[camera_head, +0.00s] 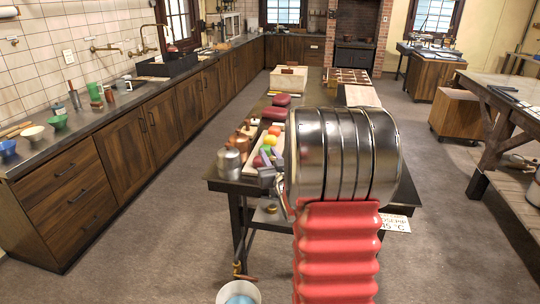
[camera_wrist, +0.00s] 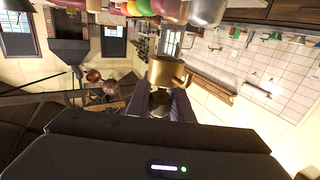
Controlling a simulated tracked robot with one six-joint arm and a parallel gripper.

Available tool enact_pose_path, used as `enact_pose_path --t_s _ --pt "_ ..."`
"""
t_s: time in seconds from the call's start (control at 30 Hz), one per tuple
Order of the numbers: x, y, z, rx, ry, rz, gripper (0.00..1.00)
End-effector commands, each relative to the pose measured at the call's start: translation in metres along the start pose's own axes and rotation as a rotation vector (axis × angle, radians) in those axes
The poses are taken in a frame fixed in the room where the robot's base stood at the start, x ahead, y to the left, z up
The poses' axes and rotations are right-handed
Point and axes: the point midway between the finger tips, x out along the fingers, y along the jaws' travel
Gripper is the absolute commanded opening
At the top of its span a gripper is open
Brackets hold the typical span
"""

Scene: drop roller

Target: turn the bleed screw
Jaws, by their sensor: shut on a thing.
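In the wrist view my gripper (camera_wrist: 165,103) has its two dark fingers close together. I cannot tell whether this piece is the bleed screw itself. In the head view my red ribbed arm and its metal drum fill the middle and hide most of the gripper. A brass fitting with a wooden handle (camera_head: 244,277) shows low by the table leg, above a white bucket (camera_head: 240,292) with blue inside.
A long dark table (camera_head: 229,182) stands ahead, with metal pots (camera_head: 229,160), coloured round things (camera_head: 268,143) and red pads (camera_head: 275,113) on it. A counter (camera_head: 105,122) runs along the left wall. The floor between them is clear.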

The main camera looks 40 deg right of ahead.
Motion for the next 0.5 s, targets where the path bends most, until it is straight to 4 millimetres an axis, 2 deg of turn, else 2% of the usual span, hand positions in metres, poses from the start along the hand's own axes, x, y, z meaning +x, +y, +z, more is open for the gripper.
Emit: enact_pose_path --t_s 0.5 --pt "-0.0013 -0.0064 0.0025 -0.001 -0.004 -0.148 0.00"
